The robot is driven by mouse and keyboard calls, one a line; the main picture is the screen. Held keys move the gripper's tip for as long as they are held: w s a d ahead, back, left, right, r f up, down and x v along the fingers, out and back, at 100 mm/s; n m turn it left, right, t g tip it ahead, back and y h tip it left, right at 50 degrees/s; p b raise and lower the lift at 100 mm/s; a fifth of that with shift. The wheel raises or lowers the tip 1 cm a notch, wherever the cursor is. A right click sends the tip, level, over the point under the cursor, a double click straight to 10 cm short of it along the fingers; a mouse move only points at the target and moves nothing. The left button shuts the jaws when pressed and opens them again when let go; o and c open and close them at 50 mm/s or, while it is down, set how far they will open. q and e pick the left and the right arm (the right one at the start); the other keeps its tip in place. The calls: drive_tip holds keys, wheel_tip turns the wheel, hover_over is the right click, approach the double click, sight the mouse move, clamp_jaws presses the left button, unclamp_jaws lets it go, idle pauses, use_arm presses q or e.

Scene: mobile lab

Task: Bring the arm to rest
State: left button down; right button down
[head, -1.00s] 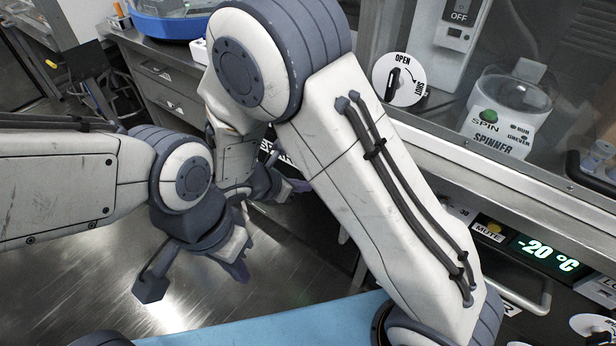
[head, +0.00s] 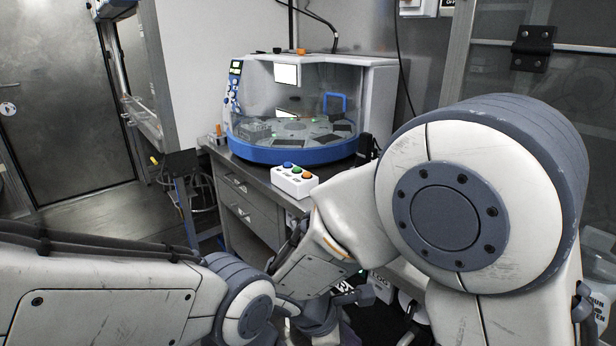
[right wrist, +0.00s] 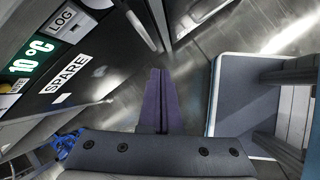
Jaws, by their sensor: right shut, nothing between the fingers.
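In the head view my right arm (head: 440,220) fills the right side, bent at a large round joint. Its forearm slopes down to the left, and its fingertips cannot be made out there. In the right wrist view my right gripper (right wrist: 160,100) has its two purple fingers pressed together, with nothing between them, above a metal floor. My left arm (head: 110,295) comes in low from the left. Its gripper end is crowded against the right forearm at the bottom middle, and its finger opening cannot be made out.
A blue-based machine with a clear cover (head: 290,150) stands on a grey bench. A white box with coloured buttons (head: 294,181) sits at the bench's front. The right wrist view shows a dark panel (right wrist: 75,65) with a 10 °C display at left. Open metal floor (head: 100,215) lies left.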

drive_tip(key=s+a+r+m+g+y, duration=0.1)
drive_tip(key=s+a+r+m+y, duration=0.15)
drive_tip(key=s+m, duration=0.35)
drive_tip(key=s+a+r+m+g+y, duration=0.1)
drive_tip(key=s+r+m+y, duration=0.3)
drive_tip(key=s, duration=0.3)
wheel_tip(320, 180, up, 20)
drive_tip(key=p, duration=1.9)
drive_tip(key=shift+s+f+p, duration=0.25)
drive_tip(key=shift+s+p, duration=0.1)
drive_tip(key=shift+p, duration=0.05)
drive_tip(key=shift+a+y, duration=0.1)
drive_tip(key=shift+y, duration=0.15)
